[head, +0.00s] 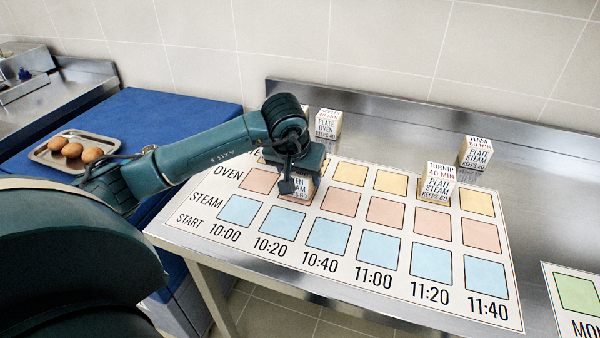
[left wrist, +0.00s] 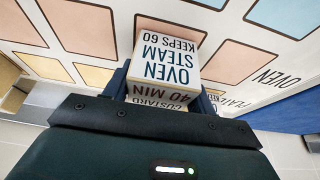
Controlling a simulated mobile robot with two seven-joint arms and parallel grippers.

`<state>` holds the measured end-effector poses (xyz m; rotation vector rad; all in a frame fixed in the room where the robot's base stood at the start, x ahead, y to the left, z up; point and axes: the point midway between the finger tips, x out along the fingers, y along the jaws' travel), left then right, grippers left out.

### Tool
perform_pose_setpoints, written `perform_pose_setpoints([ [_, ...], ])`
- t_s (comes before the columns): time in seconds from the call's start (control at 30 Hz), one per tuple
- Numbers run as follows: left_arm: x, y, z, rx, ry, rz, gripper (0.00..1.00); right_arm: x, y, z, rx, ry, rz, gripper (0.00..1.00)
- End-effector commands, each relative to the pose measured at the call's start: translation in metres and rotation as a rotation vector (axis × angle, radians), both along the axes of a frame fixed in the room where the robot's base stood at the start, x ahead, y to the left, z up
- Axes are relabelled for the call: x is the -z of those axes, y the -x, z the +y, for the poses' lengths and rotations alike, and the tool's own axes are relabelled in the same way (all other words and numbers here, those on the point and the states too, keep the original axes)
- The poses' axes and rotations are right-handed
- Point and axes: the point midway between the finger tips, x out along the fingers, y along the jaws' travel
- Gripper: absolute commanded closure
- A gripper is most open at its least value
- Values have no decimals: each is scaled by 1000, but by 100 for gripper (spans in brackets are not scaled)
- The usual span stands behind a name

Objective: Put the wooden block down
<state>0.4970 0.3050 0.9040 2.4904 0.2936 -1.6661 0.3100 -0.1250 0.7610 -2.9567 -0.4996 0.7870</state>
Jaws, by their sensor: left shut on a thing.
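My left gripper (head: 299,176) reaches down over the printed chart (head: 185,213) on the metal counter. It is shut on the wooden block (head: 297,192), a pale cube lettered with custard, 40 min, oven and steam; the block also shows between the fingers in the left wrist view (left wrist: 165,62). In the head view the block is at the pink square of the 10:20 column, partly covered by the gripper. I cannot tell whether its underside touches the chart. My right gripper is not in view.
A turnip block (head: 438,186) stands on the chart's far yellow row, right of my gripper. A tray (head: 50,155) with brown, egg-like items lies on the blue surface (head: 150,112). The blue squares in front are clear.

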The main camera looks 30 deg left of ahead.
Motion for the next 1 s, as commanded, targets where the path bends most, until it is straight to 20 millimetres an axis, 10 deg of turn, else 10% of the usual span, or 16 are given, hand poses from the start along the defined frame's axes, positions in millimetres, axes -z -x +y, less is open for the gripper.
perform_pose_setpoints([
  [0.37,5,0,0,0,-1,-3,70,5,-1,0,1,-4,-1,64],
  [0.4,3,0,0,0,0,-2,41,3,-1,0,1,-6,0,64],
  [0.63,3,0,0,0,0,-1,22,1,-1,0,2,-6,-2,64],
  [1.0,-6,1,0,1,-1,-3,22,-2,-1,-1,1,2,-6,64],
])
